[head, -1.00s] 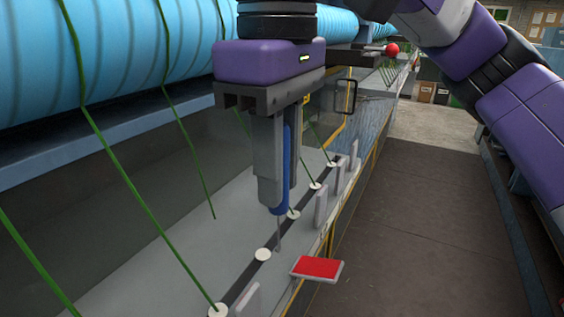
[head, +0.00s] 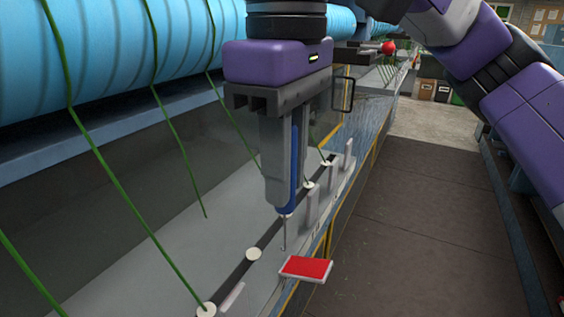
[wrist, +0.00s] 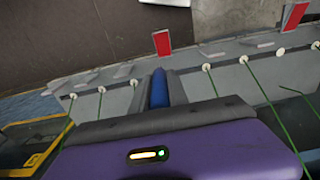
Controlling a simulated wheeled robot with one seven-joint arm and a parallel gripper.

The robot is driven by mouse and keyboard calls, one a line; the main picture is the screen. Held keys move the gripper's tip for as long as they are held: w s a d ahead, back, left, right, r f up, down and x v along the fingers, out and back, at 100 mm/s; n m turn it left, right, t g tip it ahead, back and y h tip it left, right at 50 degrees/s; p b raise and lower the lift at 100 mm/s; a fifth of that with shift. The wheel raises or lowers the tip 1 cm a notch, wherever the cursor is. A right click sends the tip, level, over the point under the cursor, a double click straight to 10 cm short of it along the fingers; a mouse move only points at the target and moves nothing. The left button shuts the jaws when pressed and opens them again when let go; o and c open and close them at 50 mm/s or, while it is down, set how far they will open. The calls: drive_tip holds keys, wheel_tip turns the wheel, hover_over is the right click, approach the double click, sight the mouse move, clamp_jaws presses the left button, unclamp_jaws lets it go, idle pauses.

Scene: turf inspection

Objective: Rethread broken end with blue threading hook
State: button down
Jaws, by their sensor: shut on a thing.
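My gripper (head: 291,195) points down over the guide rail in the head view. It is shut on the blue threading hook (head: 294,165), with the handle upright between the fingers. The hook's thin metal shaft (head: 284,232) extends below, its tip appearing just right of a white round guide (head: 254,254); I cannot tell its height above the rail. The handle also shows in the wrist view (wrist: 158,88) between the fingers; the tip is hidden there. One green yarn (head: 181,140) hangs left of the rail with a free lower end, apart from any guide.
Other green yarns (head: 105,168) run taut from the blue roller (head: 120,40) to guides. A red-topped plate (head: 306,267) juts out at the rail's right, near the hook tip. Upright grey tabs (head: 312,206) line the rail. The aisle floor (head: 430,210) at right is clear.

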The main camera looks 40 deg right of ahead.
drive_tip(key=shift+w+a, duration=0.1)
drive_tip(key=shift+w+a, duration=0.6)
drive_tip(key=shift+w, duration=0.05)
drive_tip(key=shift+w+a+p, duration=0.65)
drive_tip(key=shift+w+p, duration=0.05)
drive_tip(key=shift+w, duration=0.1)
idle(0.4)
drive_tip(key=shift+f+b, duration=0.6)
drive_tip(key=shift+f, duration=1.1)
drive_tip(key=shift+r, duration=0.15)
wheel_tip(320, 180, up, 7)
drive_tip(key=p, duration=0.2)
drive_tip(key=shift+r, duration=0.15)
idle(1.4)
idle(1.0)
drive_tip(key=shift+a, duration=0.1)
